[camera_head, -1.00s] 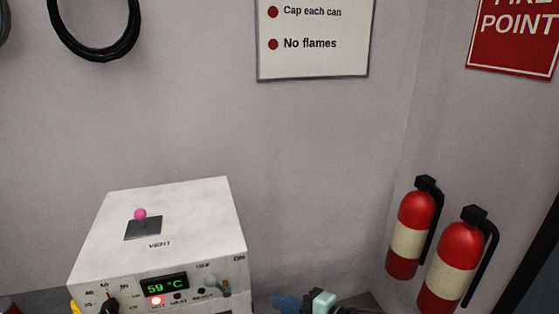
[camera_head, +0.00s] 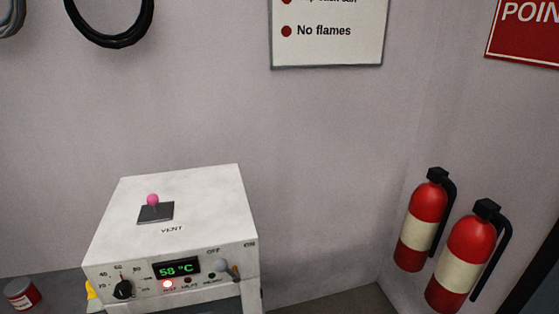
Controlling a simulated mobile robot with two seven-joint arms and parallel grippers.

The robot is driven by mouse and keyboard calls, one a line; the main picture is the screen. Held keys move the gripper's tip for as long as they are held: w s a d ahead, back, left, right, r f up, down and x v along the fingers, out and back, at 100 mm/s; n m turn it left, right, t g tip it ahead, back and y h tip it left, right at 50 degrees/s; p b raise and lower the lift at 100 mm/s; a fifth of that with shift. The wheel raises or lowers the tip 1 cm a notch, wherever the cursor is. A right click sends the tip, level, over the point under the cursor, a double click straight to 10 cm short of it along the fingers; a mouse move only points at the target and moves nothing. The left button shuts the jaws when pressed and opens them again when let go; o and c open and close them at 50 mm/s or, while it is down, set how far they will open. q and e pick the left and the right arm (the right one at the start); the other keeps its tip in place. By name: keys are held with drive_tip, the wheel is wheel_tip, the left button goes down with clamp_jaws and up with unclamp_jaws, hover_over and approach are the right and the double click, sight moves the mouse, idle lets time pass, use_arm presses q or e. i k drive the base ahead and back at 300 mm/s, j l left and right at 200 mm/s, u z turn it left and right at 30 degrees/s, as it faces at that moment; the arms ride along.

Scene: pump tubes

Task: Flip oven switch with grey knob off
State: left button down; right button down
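The oven is a white box (camera_head: 200,205) at the lower left of the head view. Its switch with the grey knob (camera_head: 227,268) is on the right of the front panel, below the OFF and ON labels. The knob leans to the right, toward the ON side. A green display (camera_head: 177,268) reads 58 °C, and a red light (camera_head: 168,284) glows below it. Neither of my grippers is in view.
A pink-tipped lever (camera_head: 153,202) marked VENT is on the oven top. A black dial (camera_head: 123,289) is on the front's left. A red can (camera_head: 21,294) stands at far left. Two fire extinguishers (camera_head: 423,222) (camera_head: 464,262) are at right. The wall is behind.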

sight(221, 266)
drive_tip(key=l, duration=0.75)
drive_tip(key=i+l+u, duration=0.15)
drive_tip(key=l, duration=0.55)
drive_tip(key=j, duration=0.35)
drive_tip(key=i+j, duration=0.15)
drive_tip(key=j, duration=0.2)
